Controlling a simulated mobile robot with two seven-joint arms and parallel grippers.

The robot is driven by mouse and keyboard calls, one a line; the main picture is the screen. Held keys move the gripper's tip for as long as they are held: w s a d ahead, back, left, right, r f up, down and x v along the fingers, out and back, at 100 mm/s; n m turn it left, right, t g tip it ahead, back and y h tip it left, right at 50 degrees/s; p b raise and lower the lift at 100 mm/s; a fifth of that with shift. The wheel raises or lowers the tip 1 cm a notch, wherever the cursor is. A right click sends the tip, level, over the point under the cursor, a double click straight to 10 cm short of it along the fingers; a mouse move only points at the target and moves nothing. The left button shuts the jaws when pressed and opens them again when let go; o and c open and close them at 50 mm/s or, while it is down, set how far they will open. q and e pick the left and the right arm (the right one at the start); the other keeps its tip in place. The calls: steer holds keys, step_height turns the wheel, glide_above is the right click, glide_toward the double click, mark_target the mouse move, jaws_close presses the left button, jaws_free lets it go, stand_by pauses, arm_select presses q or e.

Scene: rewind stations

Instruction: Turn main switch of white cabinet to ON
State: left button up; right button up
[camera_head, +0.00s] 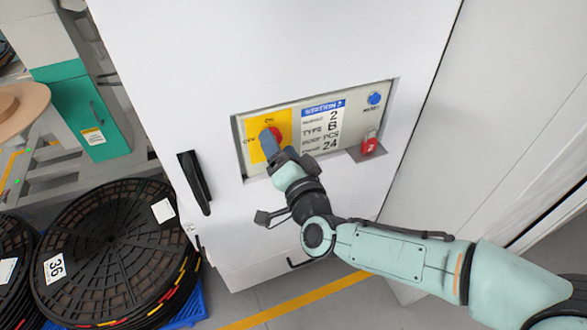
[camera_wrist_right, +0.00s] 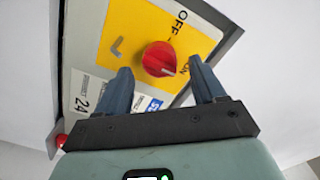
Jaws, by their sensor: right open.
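The white cabinet (camera_head: 185,75) fills the middle of the head view. Its recessed panel carries a yellow plate (camera_head: 256,150) marked OFF and ON, with the red main switch knob (camera_head: 277,132) on it. In the right wrist view the red knob (camera_wrist_right: 158,57) shows whole, with a small white mark at its lower right; I cannot tell for certain which label it points at. My right gripper (camera_head: 270,145) is in front of the knob, open, and also shows in the wrist view (camera_wrist_right: 161,66) with its fingers on either side of the knob. Contact is unclear. My left gripper is not in view.
A station label (camera_head: 322,128), a blue button (camera_head: 375,98) and a red padlock-like part (camera_head: 369,144) sit right of the switch. A black handle (camera_head: 195,182) is on the cabinet front. Stacked black reels (camera_head: 115,245) stand at lower left.

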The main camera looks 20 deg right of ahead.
arm_select(q)
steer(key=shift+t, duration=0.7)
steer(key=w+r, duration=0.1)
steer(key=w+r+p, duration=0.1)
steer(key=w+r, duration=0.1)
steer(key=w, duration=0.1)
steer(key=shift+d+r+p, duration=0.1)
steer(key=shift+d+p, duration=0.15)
steer(key=shift+p, duration=0.15)
arm_select(e)
steer(key=s, duration=1.2)
steer(key=shift+d, duration=0.2)
